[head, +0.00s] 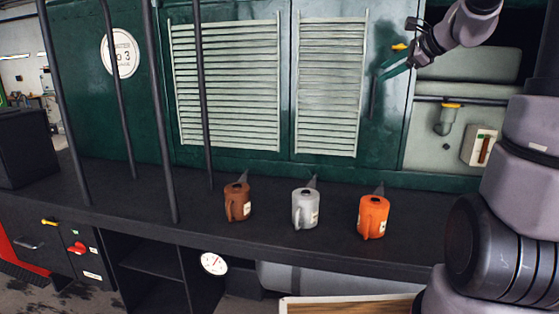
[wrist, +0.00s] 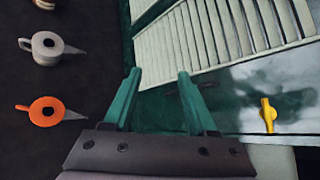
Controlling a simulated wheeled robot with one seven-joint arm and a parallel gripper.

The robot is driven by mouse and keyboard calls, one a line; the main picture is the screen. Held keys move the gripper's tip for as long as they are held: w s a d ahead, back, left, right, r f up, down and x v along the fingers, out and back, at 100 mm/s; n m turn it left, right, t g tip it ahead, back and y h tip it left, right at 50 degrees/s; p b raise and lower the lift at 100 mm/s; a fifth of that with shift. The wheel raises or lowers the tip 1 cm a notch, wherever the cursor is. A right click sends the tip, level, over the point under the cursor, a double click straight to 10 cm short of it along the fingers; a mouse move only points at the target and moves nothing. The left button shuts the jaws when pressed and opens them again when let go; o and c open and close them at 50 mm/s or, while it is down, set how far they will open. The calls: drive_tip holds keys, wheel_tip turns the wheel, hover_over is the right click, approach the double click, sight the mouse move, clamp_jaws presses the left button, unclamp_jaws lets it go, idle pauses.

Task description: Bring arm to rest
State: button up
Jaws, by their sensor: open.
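My gripper (head: 391,65) is raised at the upper right in the head view, in front of the green wall. Its two green fingers stand apart and nothing is between them; the open fingers also show in the wrist view (wrist: 158,80). My arm comes in from the right side of the head view. The gripper is above and apart from the dark shelf (head: 130,205). In the wrist view, the fingers point toward the green wall and its pale louvres (wrist: 220,35).
A brown can (head: 237,202), a grey can (head: 305,208) and an orange can (head: 373,216) stand on the shelf. Dark upright bars (head: 158,100) rise at the left. A yellow handle (wrist: 267,115) is right of the fingers in the wrist view.

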drive_tip(key=s+a+f+n+g+h, duration=0.1)
drive_tip(key=s+a+n, duration=0.3)
drive_tip(key=s, duration=0.3)
drive_tip(key=s+a+f+n+g, duration=0.1)
drive_tip(key=s+a+n+g, duration=0.2)
drive_tip(key=s, duration=0.5)
drive_tip(key=s+f+n+h, duration=0.3)
drive_tip(key=s+n, duration=0.6)
drive_tip(key=s, duration=0.3)
drive_tip(key=shift+s+d+f+t, duration=0.15)
drive_tip(key=shift+d+f+t, duration=0.2)
drive_tip(key=shift+f+t, duration=0.1)
